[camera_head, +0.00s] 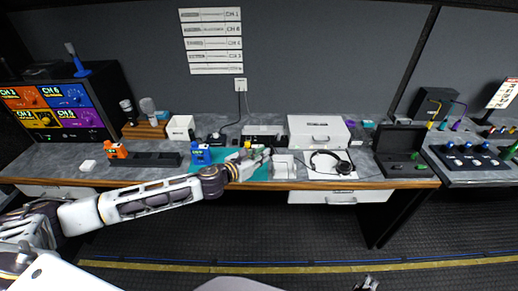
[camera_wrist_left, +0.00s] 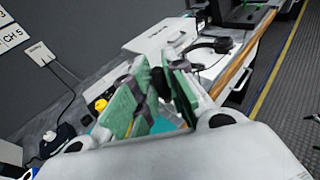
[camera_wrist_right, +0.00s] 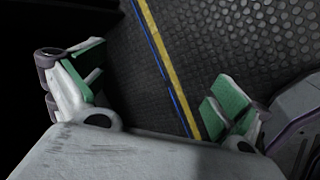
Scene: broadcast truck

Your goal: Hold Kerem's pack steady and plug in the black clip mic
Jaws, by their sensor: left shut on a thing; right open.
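My left gripper (camera_head: 262,158) is above the teal mat (camera_head: 256,173) on the workbench. In the left wrist view its green-padded fingers (camera_wrist_left: 156,92) are shut on a small black thing (camera_wrist_left: 158,84), perhaps the black clip mic; its shape is mostly hidden. A blue pack (camera_head: 201,154) stands upright at the mat's left end, left of the gripper and apart from it. An orange pack (camera_head: 116,150) stands farther left by a black rack. I cannot read which pack is Kerem's. My right gripper (camera_wrist_right: 155,85) is open and empty over the floor, away from the bench.
Headphones (camera_head: 331,163) lie on a white sheet right of the mat. A white case (camera_head: 318,131) stands behind them, and an open black case (camera_head: 400,150) farther right. A yellow item (camera_wrist_left: 100,104) is near the left gripper. Monitors (camera_head: 57,108) stand at the left.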

